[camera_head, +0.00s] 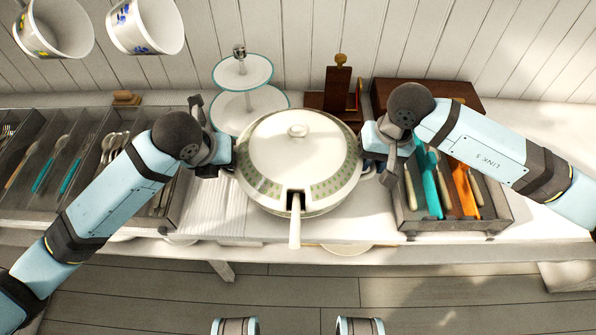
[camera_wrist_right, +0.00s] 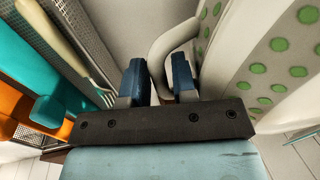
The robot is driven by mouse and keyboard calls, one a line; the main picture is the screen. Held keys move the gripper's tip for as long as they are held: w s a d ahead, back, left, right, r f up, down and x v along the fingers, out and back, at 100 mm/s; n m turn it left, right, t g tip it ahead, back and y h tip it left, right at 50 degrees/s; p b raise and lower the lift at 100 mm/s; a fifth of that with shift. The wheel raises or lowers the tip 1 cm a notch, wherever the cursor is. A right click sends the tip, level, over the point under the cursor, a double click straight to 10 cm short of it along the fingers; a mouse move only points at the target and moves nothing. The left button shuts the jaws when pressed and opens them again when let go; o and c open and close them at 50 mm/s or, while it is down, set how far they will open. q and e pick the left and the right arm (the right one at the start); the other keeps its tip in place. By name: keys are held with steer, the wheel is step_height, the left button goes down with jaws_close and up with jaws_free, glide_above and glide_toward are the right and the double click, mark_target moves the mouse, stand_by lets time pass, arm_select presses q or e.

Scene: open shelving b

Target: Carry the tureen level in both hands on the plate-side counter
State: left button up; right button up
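The white tureen (camera_head: 262,170) has a lid and a band of green dots and is upright at the centre of the head view, with a ladle handle (camera_head: 295,228) sticking out in front. Its right side handle (camera_wrist_right: 165,55) shows in the right wrist view. My right gripper (camera_head: 374,150) has one finger inside that handle's loop and one outside, closed on it; its fingers also show in the wrist view (camera_wrist_right: 160,82). My left gripper (camera_head: 231,157) is at the tureen's left side; its fingertips and the left handle are hidden. I cannot tell whether the tureen touches the counter.
Cutlery trays stand on the counter at left (camera_head: 60,208) and right (camera_head: 450,227). A two-tier stand (camera_head: 243,72) and wooden boxes (camera_head: 440,88) are behind. Cups (camera_head: 147,25) hang upper left. A plate (camera_head: 345,249) shows below the counter edge.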

arm_select(q)
jaws_close()
arm_select(e)
jaws_close()
arm_select(q)
steer(key=shift+r, duration=0.15)
arm_select(e)
steer(key=shift+r, duration=0.15)
stand_by(0.7)
